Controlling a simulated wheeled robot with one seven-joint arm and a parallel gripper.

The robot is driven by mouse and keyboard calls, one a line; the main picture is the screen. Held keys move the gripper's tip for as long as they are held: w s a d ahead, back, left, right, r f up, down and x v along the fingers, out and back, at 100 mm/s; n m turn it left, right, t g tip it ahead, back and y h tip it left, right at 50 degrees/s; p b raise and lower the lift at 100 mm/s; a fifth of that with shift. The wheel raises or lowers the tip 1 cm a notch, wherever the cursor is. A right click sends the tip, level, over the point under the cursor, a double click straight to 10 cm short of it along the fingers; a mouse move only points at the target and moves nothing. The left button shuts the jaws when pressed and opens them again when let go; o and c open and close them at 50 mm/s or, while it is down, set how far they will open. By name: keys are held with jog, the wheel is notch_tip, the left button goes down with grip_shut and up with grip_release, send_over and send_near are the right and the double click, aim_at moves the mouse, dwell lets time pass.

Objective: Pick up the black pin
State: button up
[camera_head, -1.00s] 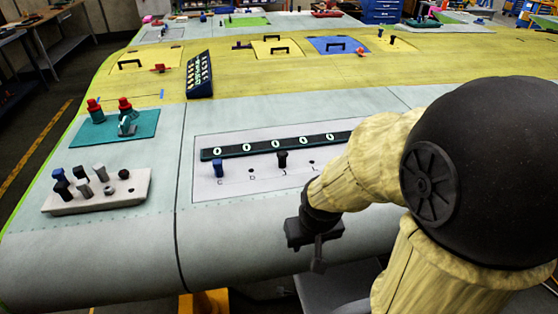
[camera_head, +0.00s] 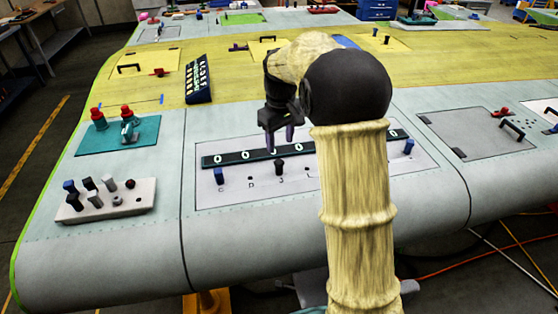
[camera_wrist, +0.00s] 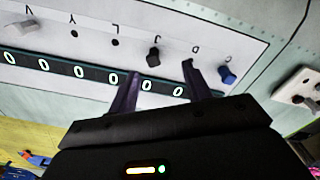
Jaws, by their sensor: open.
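A black pin (camera_head: 280,167) stands upright in the light panel (camera_head: 235,191), at the hole above the letter J, in front of the dark number strip (camera_head: 208,161). In the wrist view the black pin (camera_wrist: 153,57) shows just beyond and between the fingertips. My gripper (camera_head: 280,143) hangs above the strip, fingers pointing down, near the pin but apart from it. In the wrist view my gripper (camera_wrist: 161,70) has its two fingers spread with nothing between them.
A blue pin (camera_head: 219,175) stands left of the black pin, and another blue pin (camera_head: 408,147) farther right. A light block (camera_head: 130,204) at left holds several black, grey and blue pins. A teal plate (camera_head: 90,143) with red knobs lies behind it. My arm hides part of the panel.

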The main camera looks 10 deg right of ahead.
aim_at(279, 161)
jog(key=shift+n, duration=0.6)
jog(key=w+r+p, duration=0.1)
jog(key=w+r, duration=0.2)
jog(key=shift+w+a+r, duration=0.1)
jog(key=shift+w+r, duration=0.15)
jog(key=shift+w, duration=0.1)
notch_tip(279, 161, down, 12)
jog(key=p, duration=0.3)
jog(key=shift+f, duration=0.15)
jog(key=shift+p, duration=0.3)
jog(key=shift+w+d+f+p, duration=0.1)
jog(key=shift+d+f+p, duration=0.1)
jog(key=shift+f+p, duration=0.8)
jog(key=shift+w+d+f+p, duration=0.15)
jog(key=shift+f+p, duration=0.25)
jog(key=shift+f, duration=1.2)
jog(key=shift+s, duration=0.15)
grip_shut()
